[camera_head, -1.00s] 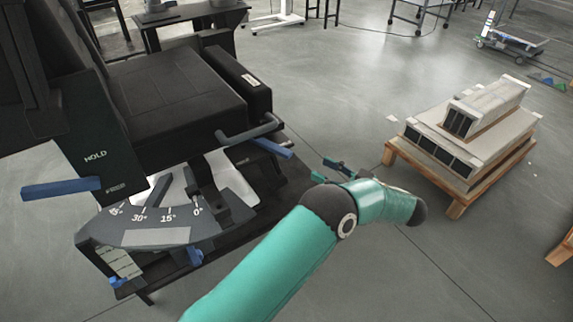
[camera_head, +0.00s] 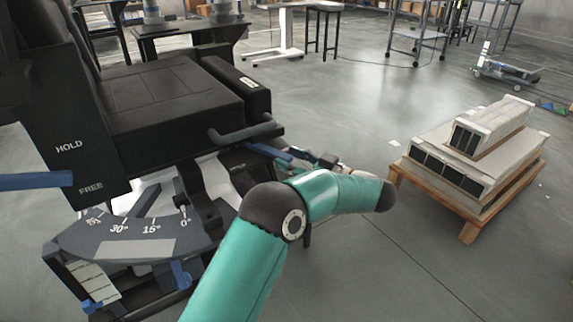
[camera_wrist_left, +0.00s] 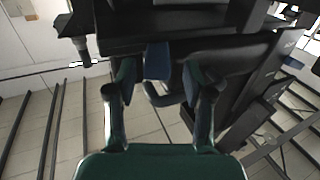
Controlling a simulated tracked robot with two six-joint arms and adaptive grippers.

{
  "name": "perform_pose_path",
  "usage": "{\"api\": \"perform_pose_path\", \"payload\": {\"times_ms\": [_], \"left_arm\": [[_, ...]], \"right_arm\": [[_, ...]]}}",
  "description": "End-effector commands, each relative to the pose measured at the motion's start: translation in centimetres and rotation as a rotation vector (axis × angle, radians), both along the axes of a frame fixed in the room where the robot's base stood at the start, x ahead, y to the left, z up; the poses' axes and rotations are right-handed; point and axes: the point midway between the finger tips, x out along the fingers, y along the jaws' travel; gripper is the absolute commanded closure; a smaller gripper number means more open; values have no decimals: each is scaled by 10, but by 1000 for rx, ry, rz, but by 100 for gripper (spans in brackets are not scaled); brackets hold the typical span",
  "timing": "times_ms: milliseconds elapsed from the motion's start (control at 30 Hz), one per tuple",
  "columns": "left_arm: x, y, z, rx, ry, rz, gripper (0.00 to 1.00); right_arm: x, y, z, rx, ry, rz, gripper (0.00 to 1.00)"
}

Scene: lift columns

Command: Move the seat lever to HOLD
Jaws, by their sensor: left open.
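A black seat unit (camera_head: 175,100) fills the left of the head view. A dark panel on it reads HOLD above FREE, and a blue lever (camera_head: 35,181) crosses its left edge, closer in height to FREE. Another blue bar (camera_head: 268,151) sticks out below the seat's right side. My left gripper (camera_head: 308,160) is beside that bar's outer end, small and partly hidden by my green arm. In the left wrist view my left gripper (camera_wrist_left: 160,88) is open, and a blue block-like end (camera_wrist_left: 157,60) shows between and beyond its fingers. Contact cannot be told. My right gripper is not in view.
An angle scale plate (camera_head: 130,235) with blue clamps sits below the seat. A dark grey handle (camera_head: 240,134) juts out just above the blue bar. A wooden pallet with stacked blocks (camera_head: 455,165) stands on the right. The floor between is clear.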

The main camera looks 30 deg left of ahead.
Motion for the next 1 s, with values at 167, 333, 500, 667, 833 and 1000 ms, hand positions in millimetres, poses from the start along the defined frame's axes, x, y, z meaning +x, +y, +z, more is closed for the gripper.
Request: {"api": "perform_pose_path", "payload": {"times_ms": [167,333,500,667,833,1000], "left_arm": [[0,20,-1,0,0,1,48],[0,25,0,0,0,1,48],[0,26,0,0,0,1,48],[0,26,0,0,0,1,68],[0,26,0,0,0,2,96],[0,26,0,0,0,3,100]], "right_arm": [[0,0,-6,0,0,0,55],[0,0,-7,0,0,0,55],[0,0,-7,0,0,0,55],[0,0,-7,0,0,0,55],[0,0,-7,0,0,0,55],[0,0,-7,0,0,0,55]]}}
